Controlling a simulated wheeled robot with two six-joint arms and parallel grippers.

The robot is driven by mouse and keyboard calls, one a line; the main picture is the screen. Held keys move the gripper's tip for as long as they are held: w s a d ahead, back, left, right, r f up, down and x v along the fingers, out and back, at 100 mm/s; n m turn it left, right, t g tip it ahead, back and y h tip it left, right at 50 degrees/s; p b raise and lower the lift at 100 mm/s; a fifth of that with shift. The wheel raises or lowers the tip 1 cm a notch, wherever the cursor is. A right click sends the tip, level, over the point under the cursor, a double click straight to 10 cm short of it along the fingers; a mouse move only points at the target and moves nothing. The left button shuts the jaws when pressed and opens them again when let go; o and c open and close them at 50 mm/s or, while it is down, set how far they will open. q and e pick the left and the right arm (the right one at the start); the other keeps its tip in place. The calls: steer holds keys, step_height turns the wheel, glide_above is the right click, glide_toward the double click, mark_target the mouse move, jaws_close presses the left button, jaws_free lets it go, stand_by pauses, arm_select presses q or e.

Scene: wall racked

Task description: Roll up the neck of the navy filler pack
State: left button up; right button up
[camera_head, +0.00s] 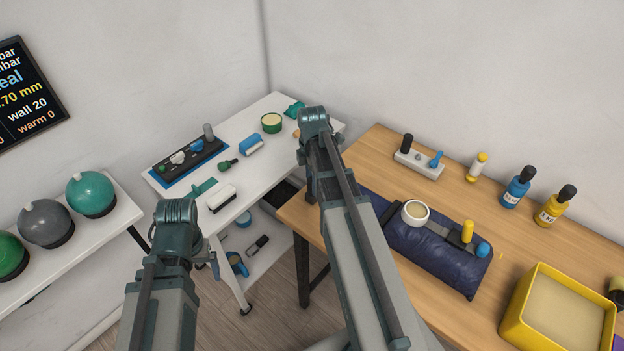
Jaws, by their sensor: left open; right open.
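The navy filler pack (428,258) lies on its side on the wooden table, a plump, creased dark-blue bag. A dark grey strap or bar runs along its top, with a pale round cup or cap and yellow and blue knobs on or beside it. I cannot make out which end is its neck; its left end is partly hidden by my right arm. My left arm rises at lower left, in front of the white table. My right arm stands between the two tables, left of the pack. I see no fingertips of either gripper.
The wooden table (566,229) also holds a yellow tray (513,321), a blue bottle (517,190), a yellow bottle (550,211) and a white block with knobs (419,165). The white table (268,180) holds tools and a green tub (271,123). Domed jars stand at far left.

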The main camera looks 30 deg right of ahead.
step_height(320, 180, down, 2)
steer(key=shift+f+b, duration=0.1)
steer(key=shift+b, duration=0.45)
steer(key=shift+c, duration=0.4)
jaws_close()
